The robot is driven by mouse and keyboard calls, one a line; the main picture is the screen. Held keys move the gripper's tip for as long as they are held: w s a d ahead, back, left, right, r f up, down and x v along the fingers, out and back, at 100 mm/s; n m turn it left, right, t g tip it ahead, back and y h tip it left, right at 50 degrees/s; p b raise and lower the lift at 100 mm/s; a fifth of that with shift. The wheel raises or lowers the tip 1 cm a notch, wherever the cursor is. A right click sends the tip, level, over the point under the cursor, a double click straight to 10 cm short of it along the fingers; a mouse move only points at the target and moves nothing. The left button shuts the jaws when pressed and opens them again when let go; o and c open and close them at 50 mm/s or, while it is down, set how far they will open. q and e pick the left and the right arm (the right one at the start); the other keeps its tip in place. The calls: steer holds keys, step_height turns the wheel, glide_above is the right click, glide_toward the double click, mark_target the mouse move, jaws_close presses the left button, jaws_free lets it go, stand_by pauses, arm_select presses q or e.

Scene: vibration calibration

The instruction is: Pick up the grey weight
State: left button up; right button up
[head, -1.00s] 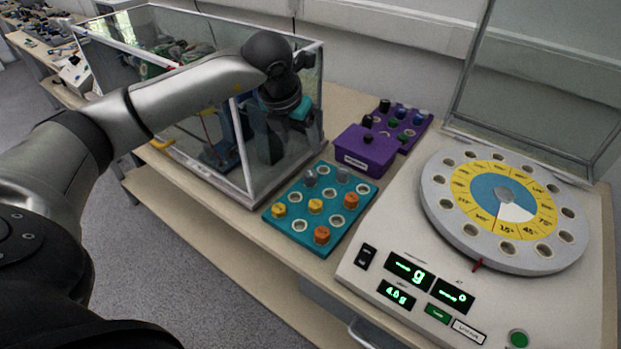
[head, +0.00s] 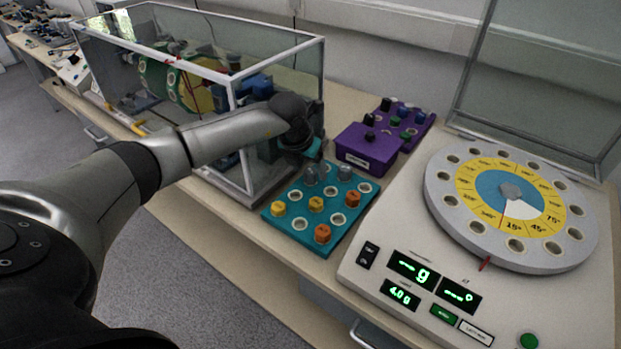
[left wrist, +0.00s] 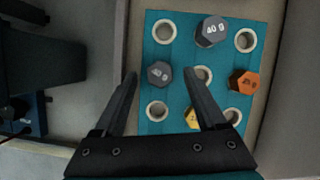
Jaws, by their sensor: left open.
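Two dark grey hexagonal weights stand in the teal tray (head: 299,240). In the left wrist view one grey weight (left wrist: 160,74) lies between my left fingertips in the picture, and the other grey weight (left wrist: 212,30), marked "40 g", is farther up. In the head view they are at the tray's far side, one (head: 311,176) on the left and one (head: 345,172) on the right. My left gripper (left wrist: 160,77) is open and empty above the tray. Its fingertips are hard to make out in the head view. My right gripper is not in view.
Orange weights (head: 322,233) and yellow weights (head: 279,209) share the tray with empty holes. A purple box (head: 368,158) stands behind. A glass case (head: 240,190) is close left of my wrist; a round dial machine (head: 520,265) stands right.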

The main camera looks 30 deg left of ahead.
arm_select(q)
steer(key=shift+w+f, duration=0.15)
steer(key=shift+f, duration=0.2)
jaws_close()
stand_by(0.4)
